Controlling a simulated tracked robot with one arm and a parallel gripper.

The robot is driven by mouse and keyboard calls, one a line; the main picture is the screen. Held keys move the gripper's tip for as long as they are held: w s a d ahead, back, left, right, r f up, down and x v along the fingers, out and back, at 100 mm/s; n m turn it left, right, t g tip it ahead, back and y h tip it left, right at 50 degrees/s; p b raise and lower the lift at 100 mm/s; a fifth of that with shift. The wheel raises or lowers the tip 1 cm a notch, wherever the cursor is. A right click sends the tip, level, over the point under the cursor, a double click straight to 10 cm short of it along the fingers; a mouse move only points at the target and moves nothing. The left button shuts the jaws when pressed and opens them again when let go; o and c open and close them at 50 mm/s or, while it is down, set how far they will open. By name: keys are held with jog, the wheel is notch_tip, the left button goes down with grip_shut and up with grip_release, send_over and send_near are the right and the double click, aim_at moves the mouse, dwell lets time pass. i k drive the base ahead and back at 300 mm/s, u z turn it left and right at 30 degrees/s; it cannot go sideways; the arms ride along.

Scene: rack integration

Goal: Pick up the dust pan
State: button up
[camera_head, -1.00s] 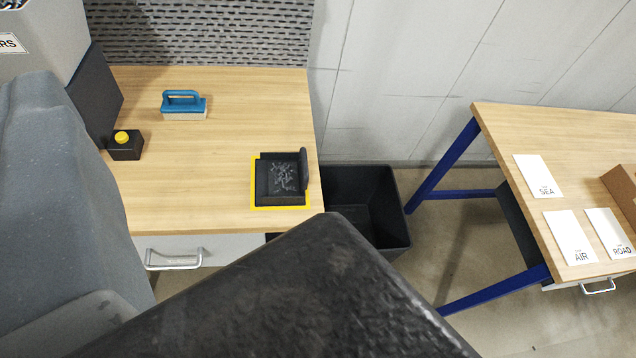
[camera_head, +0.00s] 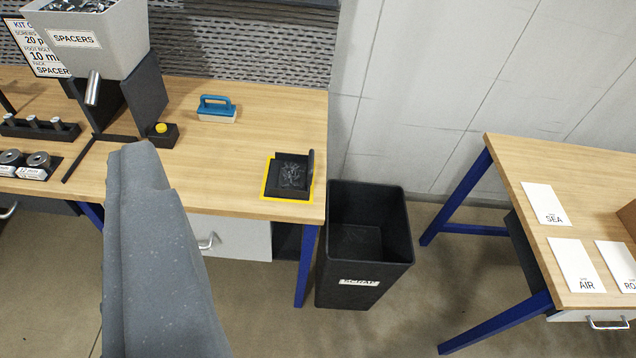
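The dust pan appears to be the small black tray (camera_head: 311,165) with a raised wall on its right side. It sits inside a yellow-edged square near the front right corner of the left wooden bench. Grey bits, perhaps shavings, lie in it. A grey part of my gripper or arm (camera_head: 155,260) fills the lower left of the view. It is in front of the bench and left of the dust pan, apart from it in the picture. I see no pair of fingertips, so I cannot tell whether the gripper is open.
A blue-handled brush (camera_head: 217,108) stands behind the dust pan on the bench (camera_head: 225,165). A black bin (camera_head: 385,260) stands right of the bench. A spacer dispenser (camera_head: 100,45) and a yellow button (camera_head: 161,128) are left. Another bench (camera_head: 500,165) with cards is right.

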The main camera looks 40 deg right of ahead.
aim_at(292, 175)
jog(key=u, duration=0.15)
jog(key=i, duration=0.95)
jog(key=z, duration=0.1)
